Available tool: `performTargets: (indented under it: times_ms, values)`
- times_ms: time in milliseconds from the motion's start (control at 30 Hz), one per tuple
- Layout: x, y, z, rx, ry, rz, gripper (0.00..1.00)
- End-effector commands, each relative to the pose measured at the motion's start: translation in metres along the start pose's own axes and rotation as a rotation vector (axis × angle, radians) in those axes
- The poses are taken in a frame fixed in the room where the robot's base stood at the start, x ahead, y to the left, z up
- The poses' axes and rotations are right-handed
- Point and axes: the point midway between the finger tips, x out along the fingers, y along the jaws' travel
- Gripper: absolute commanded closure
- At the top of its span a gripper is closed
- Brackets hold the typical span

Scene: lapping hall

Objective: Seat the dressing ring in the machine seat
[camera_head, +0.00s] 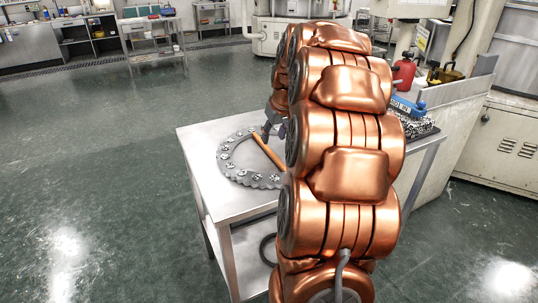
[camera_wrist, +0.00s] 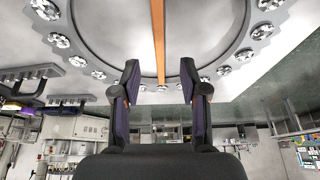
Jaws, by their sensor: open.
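The dressing ring, a large grey toothed ring with round studs along its rim (camera_head: 240,177), lies flat on a steel table (camera_head: 195,140). An orange-brown bar (camera_head: 267,152) lies across its open middle. In the wrist view the ring's rim (camera_wrist: 82,58) curves across the upper part and the bar (camera_wrist: 158,30) runs down between the fingers. My gripper (camera_wrist: 158,68) is open at the ring's far edge, with nothing visibly clamped. In the head view the gripper (camera_head: 272,128) is partly hidden by my copper arm. I cannot make out the machine seat.
A dark ring (camera_head: 268,249) sits on the table's lower shelf, partly hidden. A red can (camera_head: 404,73), an olive container (camera_head: 445,75) and a blue item (camera_head: 404,106) stand at the right, by a pale machine cabinet (camera_head: 505,140). Open green floor (camera_head: 100,170) lies left.

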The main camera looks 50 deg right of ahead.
Motion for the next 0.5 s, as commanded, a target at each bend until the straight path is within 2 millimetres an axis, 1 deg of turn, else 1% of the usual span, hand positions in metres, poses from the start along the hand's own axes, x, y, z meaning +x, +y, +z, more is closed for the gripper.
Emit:
performTargets:
  times_ms: [100, 367, 500]
  values:
    - [0.013, 0.000, 0.000, 0.000, -0.002, -0.001, 0.56]
    - [0.031, 0.000, 0.000, 0.000, -0.002, -0.002, 0.56]
    - [0.050, 0.002, -0.001, 0.000, -0.002, -0.002, 0.56]
